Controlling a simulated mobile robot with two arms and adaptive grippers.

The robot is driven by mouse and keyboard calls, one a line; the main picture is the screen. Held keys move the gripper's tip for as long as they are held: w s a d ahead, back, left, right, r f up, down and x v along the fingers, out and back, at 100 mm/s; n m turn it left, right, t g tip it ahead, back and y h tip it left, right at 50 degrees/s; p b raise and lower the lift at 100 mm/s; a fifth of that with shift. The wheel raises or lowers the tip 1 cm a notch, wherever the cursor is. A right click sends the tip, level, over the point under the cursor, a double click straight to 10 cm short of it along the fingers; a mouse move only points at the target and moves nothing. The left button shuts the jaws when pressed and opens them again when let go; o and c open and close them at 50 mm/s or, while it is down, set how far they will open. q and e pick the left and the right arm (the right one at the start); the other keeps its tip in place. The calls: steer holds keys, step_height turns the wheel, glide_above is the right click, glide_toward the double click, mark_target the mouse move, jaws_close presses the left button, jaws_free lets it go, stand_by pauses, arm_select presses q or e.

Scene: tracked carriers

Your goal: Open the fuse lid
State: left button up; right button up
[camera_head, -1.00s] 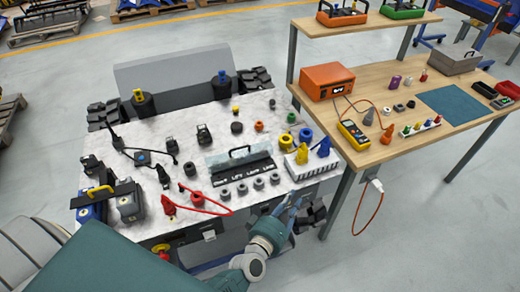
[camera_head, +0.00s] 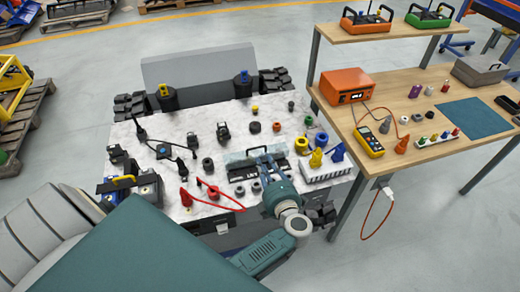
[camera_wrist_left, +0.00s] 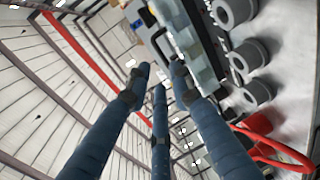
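The fuse lid is a pale, see-through panel (camera_head: 238,158) on the fuse box, behind a dark strip with white lettering (camera_head: 243,174). An arched handle shows at its top, partly hidden by my gripper. My left gripper (camera_head: 266,160) is at the right part of the lid, with its blue fingers close to the handle. In the left wrist view, the fingers (camera_wrist_left: 160,78) are spread apart with nothing between them. The handle (camera_wrist_left: 158,42) and lid (camera_wrist_left: 192,52) lie just beyond the tips. Contact cannot be told. My right gripper is not in view.
Several grey cylinders sit in front of the fuse box. Red leads (camera_head: 215,196) lie to its left. A white finned block (camera_head: 325,172) with yellow and blue plugs stands to the right. A wooden workbench (camera_head: 400,150) stands farther right.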

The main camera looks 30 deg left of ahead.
mark_target(257, 148)
arm_select(q)
steer(key=p+x, duration=0.1)
steer(key=x, duration=0.7)
steer(key=shift+w+a, duration=0.15)
jaws_close()
